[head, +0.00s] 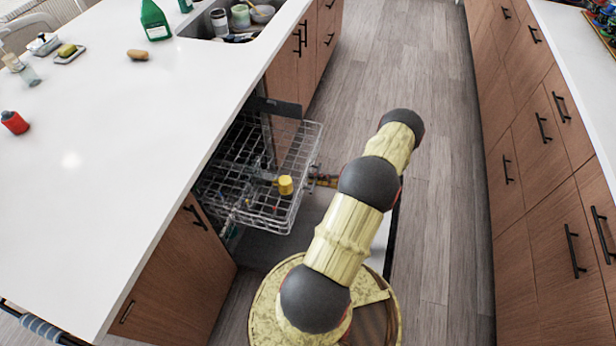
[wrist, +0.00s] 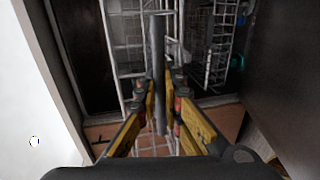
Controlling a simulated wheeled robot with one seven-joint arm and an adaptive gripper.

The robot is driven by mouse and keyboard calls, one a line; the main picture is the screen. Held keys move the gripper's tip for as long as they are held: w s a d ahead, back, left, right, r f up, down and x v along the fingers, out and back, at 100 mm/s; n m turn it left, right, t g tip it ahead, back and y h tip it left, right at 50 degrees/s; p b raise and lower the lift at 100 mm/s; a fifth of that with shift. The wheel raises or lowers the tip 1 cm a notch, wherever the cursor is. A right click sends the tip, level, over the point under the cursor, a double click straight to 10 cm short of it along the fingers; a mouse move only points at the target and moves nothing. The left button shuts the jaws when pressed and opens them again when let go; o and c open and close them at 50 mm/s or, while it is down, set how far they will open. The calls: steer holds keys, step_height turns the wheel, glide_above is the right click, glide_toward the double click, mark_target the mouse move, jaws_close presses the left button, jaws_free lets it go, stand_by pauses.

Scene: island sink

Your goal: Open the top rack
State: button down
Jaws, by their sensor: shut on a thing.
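The dishwasher's top rack (head: 245,165) is a silver wire basket. In the head view it sticks out from the cabinet over the lowered door (head: 381,245). A yellow cup (head: 285,185) sits in it near its outer side. My gripper (head: 318,180) is at the rack's outer edge, partly hidden behind my arm. In the wrist view my gripper (wrist: 159,88) has its yellow and black fingers on either side of a grey rail of the top rack (wrist: 158,60). It is shut on that rail. The exact contact at the fingertips is hard to see.
The white island counter (head: 130,190) is at left, with a sink (head: 240,25), a green bottle (head: 154,20) and small items. Wooden drawers (head: 540,180) line the right side. The wood floor (head: 440,150) between is clear.

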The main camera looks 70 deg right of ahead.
steer(key=shift+s, duration=0.2)
steer(key=c, duration=2.2)
jaws_free()
steer(key=v, duration=1.2)
